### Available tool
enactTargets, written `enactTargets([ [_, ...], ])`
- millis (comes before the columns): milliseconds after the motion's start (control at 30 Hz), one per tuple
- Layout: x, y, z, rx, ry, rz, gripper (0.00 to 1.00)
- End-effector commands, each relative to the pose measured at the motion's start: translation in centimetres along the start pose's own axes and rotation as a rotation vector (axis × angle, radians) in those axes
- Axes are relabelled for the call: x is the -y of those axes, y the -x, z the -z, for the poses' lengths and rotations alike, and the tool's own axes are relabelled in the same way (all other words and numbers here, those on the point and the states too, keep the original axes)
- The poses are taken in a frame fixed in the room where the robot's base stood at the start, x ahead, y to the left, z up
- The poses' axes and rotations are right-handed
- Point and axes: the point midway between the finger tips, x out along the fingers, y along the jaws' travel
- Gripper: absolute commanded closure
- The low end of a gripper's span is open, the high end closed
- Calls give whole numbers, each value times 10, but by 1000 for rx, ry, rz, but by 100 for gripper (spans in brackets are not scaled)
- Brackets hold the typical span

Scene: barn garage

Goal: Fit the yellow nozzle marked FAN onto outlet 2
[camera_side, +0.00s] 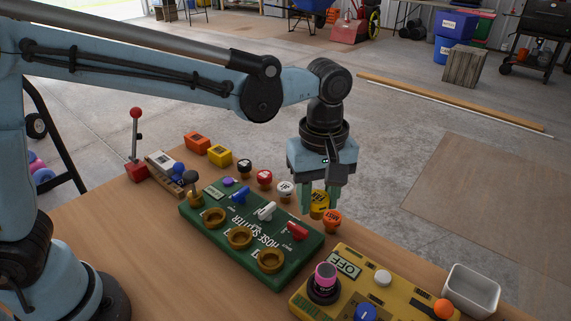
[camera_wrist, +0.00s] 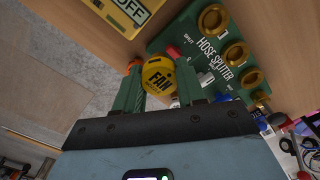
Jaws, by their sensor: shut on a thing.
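My gripper (camera_side: 320,197) is shut on the yellow nozzle (camera_side: 318,208), at the row of nozzles behind the splitter. The wrist view shows the nozzle (camera_wrist: 159,76) between the green fingers, its FAN label facing the camera. I cannot tell whether it touches the table. The green hose splitter (camera_side: 222,240) lies to the left and nearer the side camera. Its bare brass outlets are the near one (camera_side: 270,261), the middle one (camera_side: 239,238) and a farther one (camera_side: 214,217). Their numbers are not readable. A dark-topped piece (camera_side: 192,184) stands at its far end.
An orange nozzle (camera_side: 332,219) sits close beside the held one, with white (camera_side: 285,188), red (camera_side: 264,178) and black (camera_side: 244,166) ones in line. Blue, white and red levers (camera_side: 298,231) rise from the splitter. A yellow control box (camera_side: 345,285) and white bin (camera_side: 471,290) stand right.

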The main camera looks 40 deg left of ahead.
Motion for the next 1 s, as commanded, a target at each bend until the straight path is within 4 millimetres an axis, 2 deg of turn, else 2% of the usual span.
enactTargets([
  [300,82,-2,36,0,5,-1,90],
  [500,120,-9,44,0,2,-1,90],
  [600,129,-12,46,0,-1,-1,90],
  [767,132,-18,46,-1,-1,-1,90],
  [1000,132,-39,46,-1,-1,-1,90],
])
